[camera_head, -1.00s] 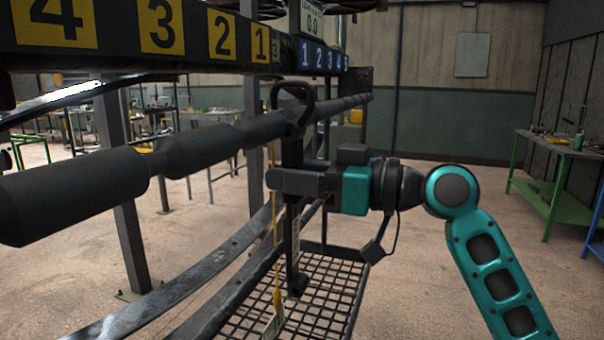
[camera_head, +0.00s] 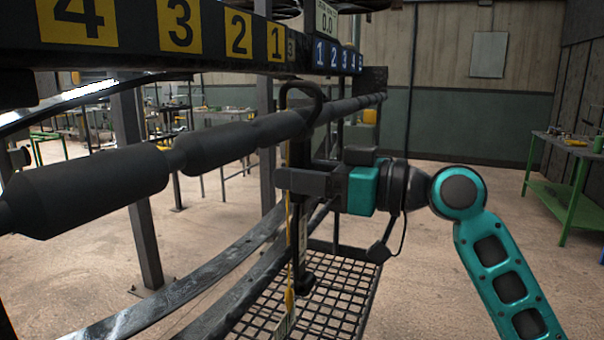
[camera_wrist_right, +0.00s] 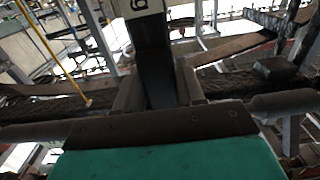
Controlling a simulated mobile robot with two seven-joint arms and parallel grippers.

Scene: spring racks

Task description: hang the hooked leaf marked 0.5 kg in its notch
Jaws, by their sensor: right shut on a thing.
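My right gripper (camera_head: 288,181) is shut on the upright shank of a dark hooked leaf (camera_head: 298,230). The leaf's curved hook (camera_head: 303,88) arches at the dark notched bar (camera_head: 120,185), near its narrower far part. I cannot tell whether the hook rests in a notch or hangs just clear. In the right wrist view the dark leaf (camera_wrist_right: 160,70) stands between the two fingers (camera_wrist_right: 160,95), with part of a white label (camera_wrist_right: 143,6) at the top. The full marking is not readable. My left gripper is not in view.
A beam carries yellow plates (camera_head: 238,33) and blue plates (camera_head: 333,55) with numbers, and a display (camera_head: 327,20) reading 0.0. A yellow cord hangs beside the leaf. A mesh basket (camera_head: 325,308) and curved dark strips (camera_head: 185,290) lie below. A green table (camera_head: 565,190) stands right.

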